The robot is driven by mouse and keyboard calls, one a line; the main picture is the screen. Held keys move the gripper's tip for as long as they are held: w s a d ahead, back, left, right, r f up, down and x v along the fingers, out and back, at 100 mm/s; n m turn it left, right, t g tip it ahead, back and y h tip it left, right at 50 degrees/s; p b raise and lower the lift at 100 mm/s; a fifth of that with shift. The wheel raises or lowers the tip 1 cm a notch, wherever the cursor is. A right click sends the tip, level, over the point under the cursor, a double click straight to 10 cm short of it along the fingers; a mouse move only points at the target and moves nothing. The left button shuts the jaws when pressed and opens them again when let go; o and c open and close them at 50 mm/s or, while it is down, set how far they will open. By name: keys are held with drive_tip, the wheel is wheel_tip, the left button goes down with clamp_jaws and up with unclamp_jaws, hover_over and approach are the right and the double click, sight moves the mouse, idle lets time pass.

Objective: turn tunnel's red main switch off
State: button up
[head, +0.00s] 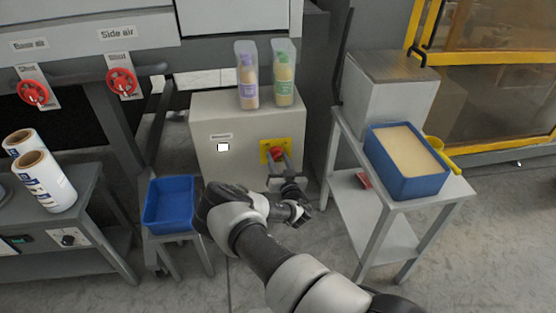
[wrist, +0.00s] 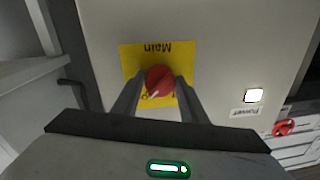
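The red main switch (head: 276,154) is a round knob on a yellow plate (head: 264,147), on the front of a beige cabinet (head: 215,168). In the wrist view the red knob (wrist: 159,80) appears upside down, with the word "Main" inverted on the yellow plate (wrist: 130,60). A white mark on the knob points to the lower left there. My gripper (wrist: 160,88) has one finger on each side of the knob, with narrow gaps showing, so it looks open around it. A white square lamp (wrist: 254,95) labelled "Power" is bright; it also shows in the head view (head: 222,147).
Two bottles (head: 247,80) (head: 283,78) stand on the cabinet top. A blue bin (head: 170,205) is at its left. A grey stand (head: 455,190) with a filled blue tray (head: 410,190) is at the right. Red valves (head: 122,82) (head: 33,92) are at upper left.

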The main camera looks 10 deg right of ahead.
drive_tip(key=shift+c, duration=1.1)
drive_tip(key=shift+n, duration=0.3)
drive_tip(key=shift+d+r+n+g+h+b, duration=0.1)
drive_tip(key=shift+n+g+h+b, duration=0.25)
drive_tip(key=shift+n+b, duration=2.95)
drive_tip(key=shift+r+n+g+h+b, duration=0.3)
drive_tip(key=shift+n+b, duration=1.3)
drive_tip(key=shift+n, duration=3.3)
drive_tip(key=shift+f, duration=0.15)
drive_tip(key=o, duration=1)
drive_tip(key=shift+o, duration=0.2)
